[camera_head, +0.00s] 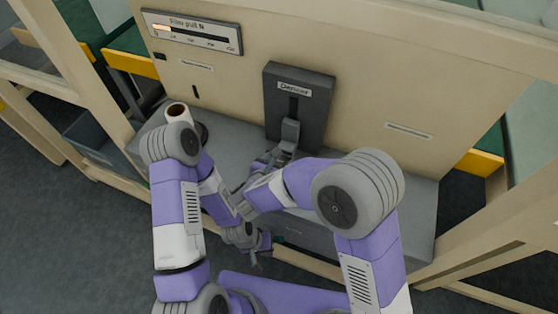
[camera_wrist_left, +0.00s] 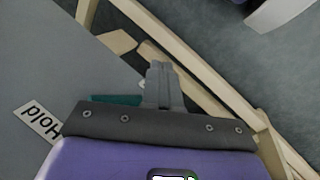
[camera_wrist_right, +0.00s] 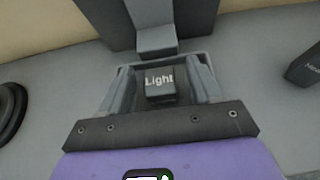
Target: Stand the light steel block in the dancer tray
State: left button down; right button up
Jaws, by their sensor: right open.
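The light steel block (camera_wrist_right: 160,88), a dark block marked "Light", stands upright between the fingers of my right gripper (camera_wrist_right: 163,88) in the right wrist view. Those fingers are apart, one on each side of the block. A grey rim, seemingly the dancer tray (camera_wrist_right: 190,60), shows around the block, just below the grey dancer arm (camera_wrist_right: 156,40); the fingers hide part of it. In the head view my right gripper (camera_head: 262,162) is low in front of the dancer panel (camera_head: 297,88). My left gripper (camera_head: 254,262) is lower, off the bench front; its fingers are together and empty in the left wrist view (camera_wrist_left: 160,85).
A dark block with partly cut-off lettering (camera_wrist_right: 305,68) lies right of the tray. A wadding roll (camera_head: 178,112) stands at the bench's left end. The grey bench (camera_head: 400,195) is clear at right. A "Hold" label (camera_wrist_left: 38,122) and wooden rails (camera_wrist_left: 180,55) are near my left gripper.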

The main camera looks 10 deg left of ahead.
jog(key=shift+r, duration=0.15)
jog(key=p+v, duration=0.2)
jog(key=v, duration=1)
jog(key=shift+s, duration=0.1)
